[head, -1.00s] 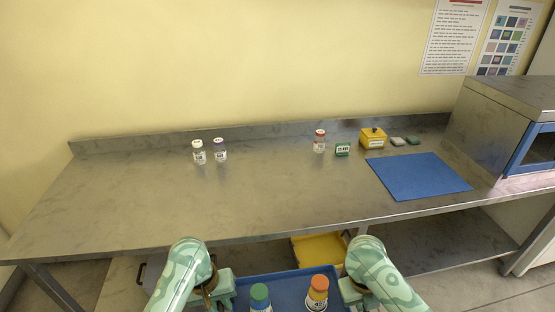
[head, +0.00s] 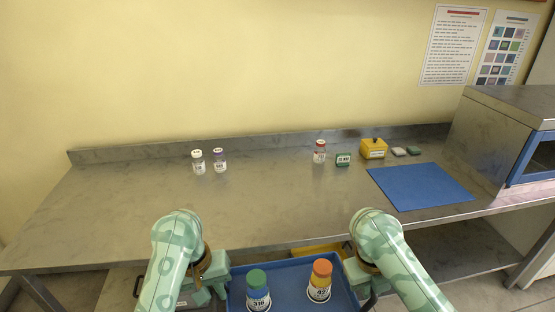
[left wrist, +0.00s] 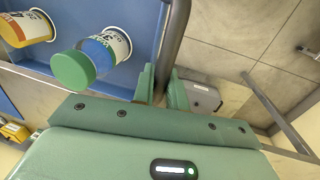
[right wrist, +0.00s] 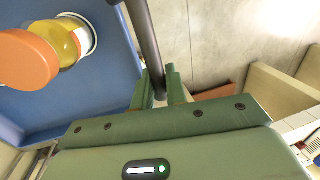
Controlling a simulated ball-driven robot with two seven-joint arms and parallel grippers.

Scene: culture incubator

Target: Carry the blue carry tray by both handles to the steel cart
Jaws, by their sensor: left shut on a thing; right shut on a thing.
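The blue carry tray (head: 290,286) is at the bottom of the head view, in front of the bench, its near part cut off. A green-capped bottle (head: 258,290) and an orange-capped bottle (head: 320,282) stand in it. My left gripper (head: 217,275) is shut on the tray's left handle; the dark handle bar (left wrist: 177,35) runs between its fingers in the left wrist view. My right gripper (head: 360,272) is shut on the right handle, a dark bar (right wrist: 144,38) in the right wrist view. I cannot make out a steel cart in these views.
A steel cabinet (head: 510,130) stands at right. A yellow item (head: 318,250) shows below the bench.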

